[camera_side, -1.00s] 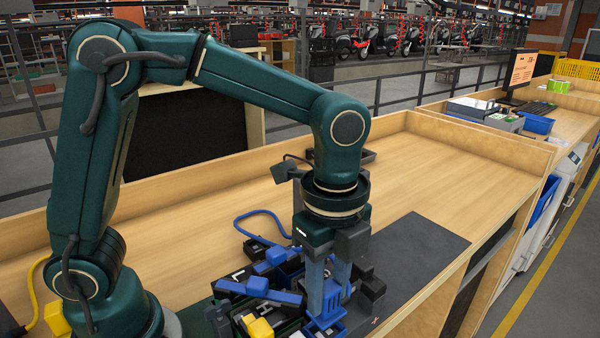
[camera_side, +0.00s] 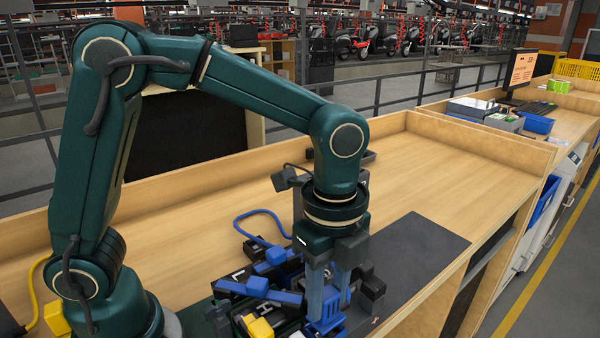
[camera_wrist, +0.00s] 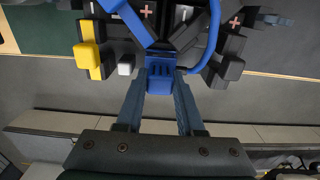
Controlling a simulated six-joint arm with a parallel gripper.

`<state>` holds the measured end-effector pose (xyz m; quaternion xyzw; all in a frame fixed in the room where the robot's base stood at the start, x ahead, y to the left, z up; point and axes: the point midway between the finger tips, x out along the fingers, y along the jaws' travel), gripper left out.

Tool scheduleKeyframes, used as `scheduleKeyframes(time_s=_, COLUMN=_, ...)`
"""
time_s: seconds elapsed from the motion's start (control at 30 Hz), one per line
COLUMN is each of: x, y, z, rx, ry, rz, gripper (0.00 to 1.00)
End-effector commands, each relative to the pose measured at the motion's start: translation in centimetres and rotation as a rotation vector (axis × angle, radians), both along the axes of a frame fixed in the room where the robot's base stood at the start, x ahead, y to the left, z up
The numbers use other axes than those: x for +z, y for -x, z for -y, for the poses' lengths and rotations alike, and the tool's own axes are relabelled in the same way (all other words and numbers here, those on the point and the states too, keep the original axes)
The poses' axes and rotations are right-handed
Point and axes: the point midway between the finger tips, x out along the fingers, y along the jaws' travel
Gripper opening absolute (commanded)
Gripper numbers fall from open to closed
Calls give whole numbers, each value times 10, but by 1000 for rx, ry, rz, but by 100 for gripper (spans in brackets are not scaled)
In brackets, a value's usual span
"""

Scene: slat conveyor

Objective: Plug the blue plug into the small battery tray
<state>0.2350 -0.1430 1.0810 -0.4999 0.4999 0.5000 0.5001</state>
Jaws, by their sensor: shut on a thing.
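My gripper (camera_side: 329,290) points down over the cluster of dark battery parts. In the wrist view, its two blue-grey fingers (camera_wrist: 159,95) are closed on the blue plug (camera_wrist: 160,75). The plug also shows low between the fingers in the side view (camera_side: 326,325). In the wrist view, the plug's far end meets dark parts marked with plus and minus signs. I cannot tell which of these is the small battery tray, or whether the plug is seated in it.
A blue cable (camera_wrist: 214,35) curves beside the plug; a blue bar (camera_wrist: 124,14) lies close by. A yellow connector (camera_wrist: 89,53), a white block (camera_wrist: 126,65) and a grey block (camera_wrist: 231,68) flank it. The wooden bench (camera_side: 440,180) is clear at the right.

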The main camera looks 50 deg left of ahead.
Motion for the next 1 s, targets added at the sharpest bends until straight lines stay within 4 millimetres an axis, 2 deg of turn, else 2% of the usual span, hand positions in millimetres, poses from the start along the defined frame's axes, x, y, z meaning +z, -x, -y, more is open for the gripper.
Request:
scheduleKeyframes(time_s=0.7, x=-17, y=0, z=0, rx=0, ry=0, rz=-1, gripper=0)
scheduleKeyframes(time_s=0.73, x=-17, y=0, z=0, rx=0, ry=0, rz=0, gripper=44)
scheduleKeyframes(time_s=0.8, x=-17, y=0, z=0, rx=0, ry=0, rz=0, gripper=71)
scheduleKeyframes(time_s=1.0, x=-17, y=0, z=0, rx=0, ry=0, rz=0, gripper=72)
